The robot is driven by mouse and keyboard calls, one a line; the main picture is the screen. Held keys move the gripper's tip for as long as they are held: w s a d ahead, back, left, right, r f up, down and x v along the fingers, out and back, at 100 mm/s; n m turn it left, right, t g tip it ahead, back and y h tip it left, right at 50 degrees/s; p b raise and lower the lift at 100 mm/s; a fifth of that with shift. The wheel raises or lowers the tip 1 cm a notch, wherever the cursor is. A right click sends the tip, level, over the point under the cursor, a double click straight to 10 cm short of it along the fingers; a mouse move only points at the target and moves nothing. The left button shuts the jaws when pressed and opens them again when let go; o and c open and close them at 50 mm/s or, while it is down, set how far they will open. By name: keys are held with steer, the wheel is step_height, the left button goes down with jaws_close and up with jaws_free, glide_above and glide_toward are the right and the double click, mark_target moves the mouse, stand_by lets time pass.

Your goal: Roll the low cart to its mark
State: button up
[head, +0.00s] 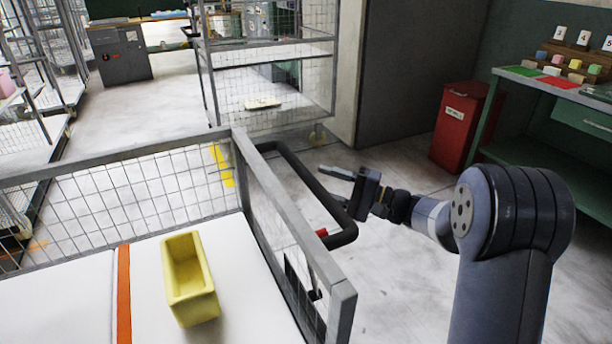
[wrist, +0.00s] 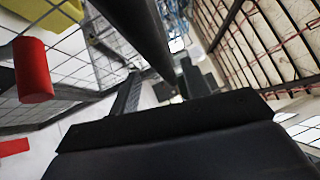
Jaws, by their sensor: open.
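The low cart (head: 190,148) has grey mesh sides and a white deck, filling the lower left of the head view. Its black push handle (head: 305,180) sticks out from its right side, with a small red part (head: 321,233) near the lower end. My gripper (head: 333,184) is open beside the handle's outer bar, its fingers pointing left towards it. In the wrist view a dark bar (wrist: 148,35) passes close to the fingers, and a red cylinder (wrist: 33,70) shows at left. I cannot tell whether the bar lies between the fingers. A yellow floor mark (head: 222,165) shows through the mesh.
A yellow foam trough (head: 188,280) stands on the cart deck beside an orange strip (head: 123,295). A tall mesh cage cart (head: 270,55) stands behind. A red bin (head: 465,125) and a green workbench (head: 560,90) stand at right. Floor right of the handle is clear.

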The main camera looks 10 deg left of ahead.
mark_target(308, 177)
steer(key=x, duration=0.5)
jaws_close()
stand_by(0.4)
